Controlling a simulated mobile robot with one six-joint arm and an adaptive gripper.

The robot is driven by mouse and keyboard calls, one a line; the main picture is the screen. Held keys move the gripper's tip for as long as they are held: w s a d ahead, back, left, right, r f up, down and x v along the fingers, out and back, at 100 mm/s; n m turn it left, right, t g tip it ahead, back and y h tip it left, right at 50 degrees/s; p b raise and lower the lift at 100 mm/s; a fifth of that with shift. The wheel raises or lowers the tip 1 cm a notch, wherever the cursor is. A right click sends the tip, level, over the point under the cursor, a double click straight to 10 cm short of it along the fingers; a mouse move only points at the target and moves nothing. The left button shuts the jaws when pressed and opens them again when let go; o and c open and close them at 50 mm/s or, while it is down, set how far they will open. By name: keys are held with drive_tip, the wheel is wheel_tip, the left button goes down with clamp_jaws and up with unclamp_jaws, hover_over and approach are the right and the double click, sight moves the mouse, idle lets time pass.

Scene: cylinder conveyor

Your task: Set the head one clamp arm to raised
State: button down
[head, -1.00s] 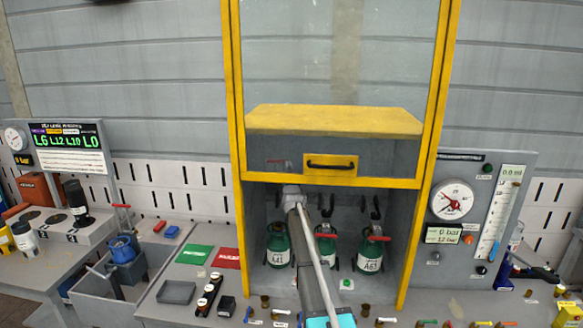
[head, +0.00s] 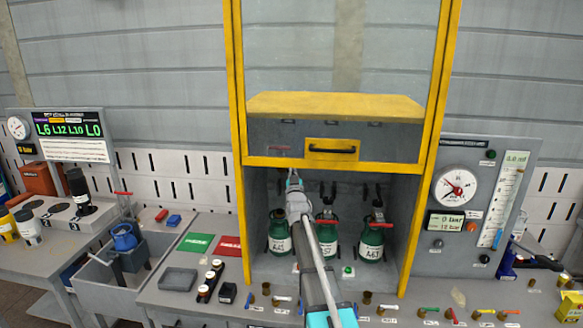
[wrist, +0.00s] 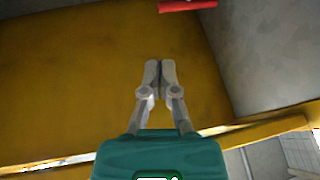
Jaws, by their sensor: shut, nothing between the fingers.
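My gripper (head: 293,180) is at the left bay of the yellow-framed cabinet, in front of and above the left green cylinder (head: 279,244). In the wrist view my gripper (wrist: 160,66) is shut and empty, its two fingertips together in front of a yellow surface. A red bar also shows at the top edge of the wrist view (wrist: 187,5), beyond the fingertips with a gap between. My arm hides part of the left bay, and the clamp's pivot is not clear.
Two more green cylinders, the middle one (head: 326,243) and the right one (head: 371,246), stand beside my arm, with red handles and dark hooks above. A gauge panel (head: 470,210) stands at the right.

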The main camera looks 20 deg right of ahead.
drive_tip(key=v, duration=0.2)
drive_tip(key=shift+s+a, duration=0.15)
drive_tip(key=shift+s, duration=0.25)
idle(0.3)
drive_tip(key=s+a+f+n+g+y, duration=0.1)
drive_tip(key=s+a+f+g+y, duration=0.2)
drive_tip(key=s+a+f+g, duration=0.5)
drive_tip(key=s+a+f+n+g+y, duration=0.1)
drive_tip(key=s+a+f+g+y, duration=0.3)
drive_tip(key=a+f, duration=0.65)
drive_tip(key=s+a+f+g, duration=0.2)
drive_tip(key=s+g, duration=0.1)
drive_tip(key=s, duration=0.5)
drive_tip(key=s+a+f+g, duration=0.3)
drive_tip(key=s, duration=0.5)
drive_tip(key=s+a+f+g, duration=0.2)
drive_tip(key=s+a+g, duration=0.1)
drive_tip(key=s, duration=0.6)
drive_tip(key=shift+a+f+n+g, duration=0.15)
drive_tip(key=shift+f+n+g, duration=0.15)
drive_tip(key=shift+n, duration=0.1)
